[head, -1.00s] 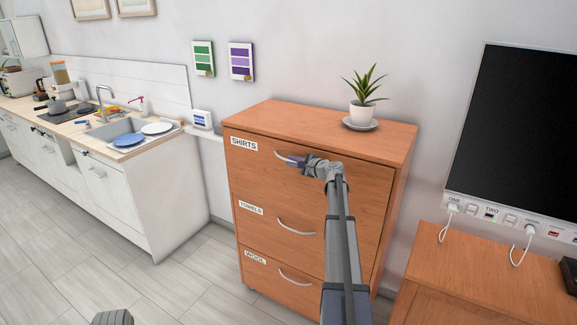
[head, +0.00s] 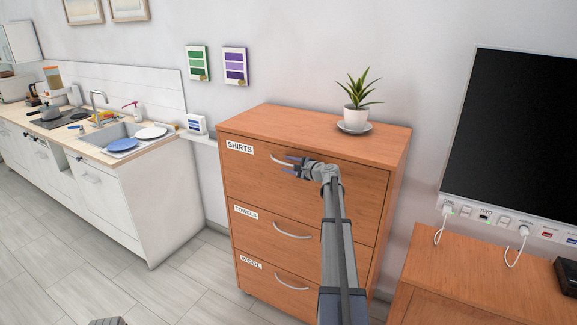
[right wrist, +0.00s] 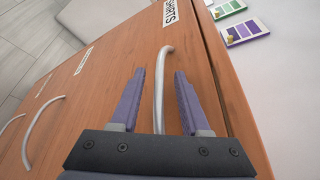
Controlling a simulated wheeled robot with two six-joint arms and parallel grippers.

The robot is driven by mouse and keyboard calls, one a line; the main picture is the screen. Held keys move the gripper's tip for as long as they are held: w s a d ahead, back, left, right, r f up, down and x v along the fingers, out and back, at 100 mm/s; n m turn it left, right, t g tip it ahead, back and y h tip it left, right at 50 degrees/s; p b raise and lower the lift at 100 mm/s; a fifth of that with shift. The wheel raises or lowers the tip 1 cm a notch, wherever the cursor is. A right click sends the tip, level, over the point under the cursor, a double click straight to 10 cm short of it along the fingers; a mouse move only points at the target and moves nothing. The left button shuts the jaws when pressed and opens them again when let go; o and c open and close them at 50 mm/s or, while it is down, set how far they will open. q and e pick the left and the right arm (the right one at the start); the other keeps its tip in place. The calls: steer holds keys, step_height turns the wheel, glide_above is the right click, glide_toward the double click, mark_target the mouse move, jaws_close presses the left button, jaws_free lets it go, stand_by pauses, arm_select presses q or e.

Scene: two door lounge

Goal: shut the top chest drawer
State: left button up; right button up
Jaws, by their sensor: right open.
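The wooden chest (head: 312,120) stands against the wall. Its top drawer (head: 248,178), labelled SHIRTS, looks flush or nearly flush with the chest front; a small gap is hard to tell. My right gripper (head: 290,164) is open at that drawer's curved metal handle (head: 276,160). In the right wrist view, the handle (right wrist: 159,85) runs between the two spread purple fingers of the gripper (right wrist: 160,76), with space on both sides. My right arm hides part of the drawer fronts.
The TOWELS drawer (head: 255,232) and WOOL drawer (head: 265,275) below look shut. A potted plant (head: 357,118) stands on the chest top. A kitchen counter (head: 150,150) is to the left, a low wooden cabinet (head: 480,275) to the right. Floor (head: 175,285) is clear left of the chest.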

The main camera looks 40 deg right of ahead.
steer(key=p+v, duration=0.1)
steer(key=v, duration=0.6)
steer(key=shift+s+r+p, duration=0.1)
steer(key=shift+s+p, duration=0.2)
steer(key=shift+s, duration=0.1)
